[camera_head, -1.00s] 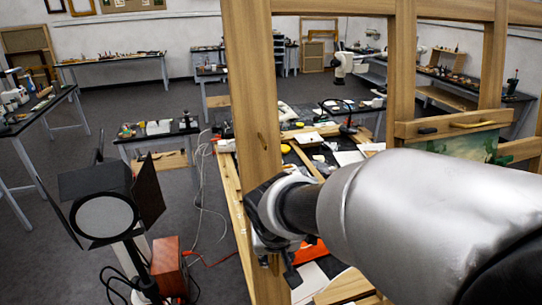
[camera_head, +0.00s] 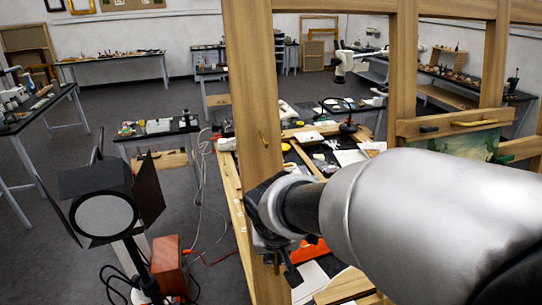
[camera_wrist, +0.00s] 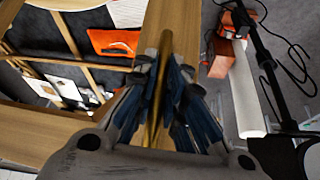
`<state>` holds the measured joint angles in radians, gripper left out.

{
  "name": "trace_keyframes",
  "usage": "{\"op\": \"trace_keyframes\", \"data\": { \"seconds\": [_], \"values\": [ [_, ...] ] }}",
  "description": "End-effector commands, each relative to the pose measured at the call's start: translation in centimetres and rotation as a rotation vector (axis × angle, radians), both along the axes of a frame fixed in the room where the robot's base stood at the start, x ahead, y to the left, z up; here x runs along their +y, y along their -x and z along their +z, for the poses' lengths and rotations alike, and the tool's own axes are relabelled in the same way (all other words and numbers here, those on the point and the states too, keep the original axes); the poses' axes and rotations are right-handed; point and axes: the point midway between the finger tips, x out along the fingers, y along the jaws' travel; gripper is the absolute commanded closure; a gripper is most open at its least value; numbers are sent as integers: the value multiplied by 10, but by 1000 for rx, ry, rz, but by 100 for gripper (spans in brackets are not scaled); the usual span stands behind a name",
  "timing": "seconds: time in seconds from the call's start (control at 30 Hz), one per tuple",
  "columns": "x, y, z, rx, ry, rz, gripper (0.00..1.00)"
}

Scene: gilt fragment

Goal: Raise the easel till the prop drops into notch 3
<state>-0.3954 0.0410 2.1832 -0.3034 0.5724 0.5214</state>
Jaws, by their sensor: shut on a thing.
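The wooden easel frame fills the front of the head view, with a broad left post (camera_head: 256,90) and further posts to the right. My gripper (camera_wrist: 165,85) is shut around a slim brass bar (camera_wrist: 166,44), which runs between its blue fingers beside a wooden post (camera_wrist: 182,20). In the head view my gripper (camera_head: 279,250) is at the lower part of the left post, partly hidden by my own wrist. A painting (camera_head: 465,145) sits under a crossbar with a brass handle (camera_head: 474,123). I cannot make out the prop or its notches.
A black studio lamp (camera_head: 105,215) and a reddish box (camera_head: 169,262) stand left of the easel, with loose cables on the floor. An orange object (camera_head: 310,251) lies behind the left post. Cluttered benches line the walls; grey floor between them is open.

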Motion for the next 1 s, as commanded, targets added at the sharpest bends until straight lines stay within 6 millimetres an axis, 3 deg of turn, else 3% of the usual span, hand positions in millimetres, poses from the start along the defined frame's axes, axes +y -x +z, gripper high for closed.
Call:
{"op": "trace_keyframes", "data": {
  "seconds": [0.47, 0.5, 0.77, 1.0],
  "values": [
    [-4, 12, 1, -23, -5, -1, 100],
    [-4, 12, 1, -23, -5, -1, 86],
    [-4, 12, 1, -24, -6, 0, 69],
    [-3, 11, 1, -24, -7, 0, 68]
  ]
}}
